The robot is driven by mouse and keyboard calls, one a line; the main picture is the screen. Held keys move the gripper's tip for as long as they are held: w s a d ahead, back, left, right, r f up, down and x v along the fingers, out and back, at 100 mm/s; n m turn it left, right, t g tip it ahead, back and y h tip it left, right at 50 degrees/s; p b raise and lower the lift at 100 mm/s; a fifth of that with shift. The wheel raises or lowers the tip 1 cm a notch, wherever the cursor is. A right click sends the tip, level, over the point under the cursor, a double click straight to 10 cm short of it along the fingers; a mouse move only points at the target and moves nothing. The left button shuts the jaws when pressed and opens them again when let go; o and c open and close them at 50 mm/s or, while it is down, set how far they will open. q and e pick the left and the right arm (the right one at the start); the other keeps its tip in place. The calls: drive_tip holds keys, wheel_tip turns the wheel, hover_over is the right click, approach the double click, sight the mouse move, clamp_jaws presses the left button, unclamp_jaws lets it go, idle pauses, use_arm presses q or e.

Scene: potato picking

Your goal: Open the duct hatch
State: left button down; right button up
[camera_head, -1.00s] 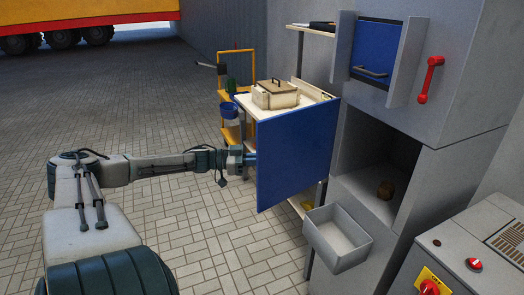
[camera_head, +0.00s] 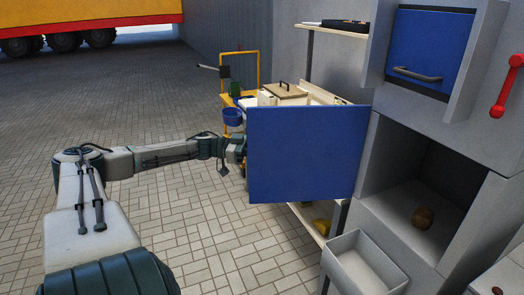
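A large blue hatch panel (camera_head: 308,155) stands swung out to the left of a grey cabinet, beside an open compartment (camera_head: 385,205). A brown potato (camera_head: 423,217) lies in that compartment. A smaller blue panel with a grey bar handle (camera_head: 430,45) sits higher up between grey side walls and looks closed. My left gripper (camera_head: 238,152) is at the left edge of the large panel. Its fingertips are hidden, seemingly behind the panel, so I cannot tell whether it is open or touching. My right gripper is not in view.
A red handle (camera_head: 507,86) is on the cabinet at right. A grey open bin (camera_head: 362,268) juts out below the compartment. Behind the large panel are a table with a lidded box (camera_head: 287,91) and a yellow trolley (camera_head: 253,68). The paved floor in front is clear.

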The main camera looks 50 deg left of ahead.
use_arm(q)
drive_tip(key=shift+w+a, duration=0.2)
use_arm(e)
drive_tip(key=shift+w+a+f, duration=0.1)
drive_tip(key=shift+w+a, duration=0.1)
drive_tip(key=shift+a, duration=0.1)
